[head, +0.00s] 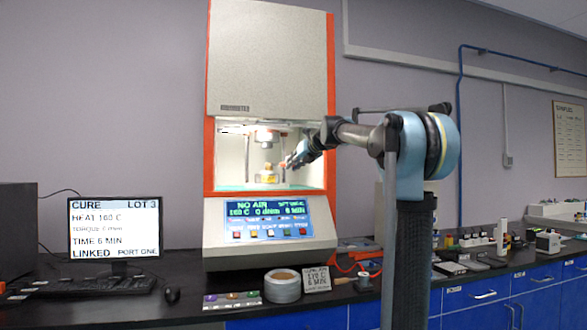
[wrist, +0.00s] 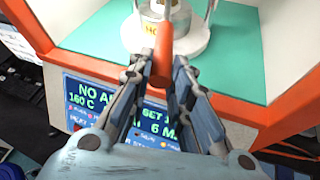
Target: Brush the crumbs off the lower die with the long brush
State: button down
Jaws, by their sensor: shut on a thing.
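My gripper (wrist: 160,66) is shut on the orange-red handle of the long brush (wrist: 162,50) in the wrist view. The handle points up and away from me, toward the lower die (wrist: 189,41). The lower die is a pale round metal piece with a yellow label, on a green floor in the rheometer chamber. In the head view my gripper (head: 293,160) reaches into the open chamber from the right, close beside the lower die (head: 268,177). The brush's bristles are hard to make out. I cannot make out the crumbs, and cannot tell if the brush touches the die.
The orange-framed rheometer (head: 269,60) surrounds the chamber, with the upper die (head: 266,137) above and the display panel (head: 268,220) below. A monitor (head: 114,228) stands at left. A round grey container (head: 283,288) and a small sign (head: 316,279) stand on the bench in front.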

jog(key=shift+w+a, duration=0.2)
jog(key=shift+w, duration=0.5)
jog(key=shift+w+a, duration=0.2)
jog(key=shift+w, duration=0.45)
jog(key=shift+s+d+f, duration=0.1)
jog(key=shift+s+d, duration=0.15)
jog(key=shift+s, duration=0.5)
jog(key=shift+s+d, duration=0.2)
jog(key=shift+s, duration=0.5)
jog(key=shift+r, duration=1)
jog(key=s+d, duration=0.2)
jog(key=s, duration=0.7)
jog(key=s+d, duration=0.2)
jog(key=s, duration=0.8)
jog(key=shift+s+d, duration=0.15)
jog(key=shift+s, duration=0.2)
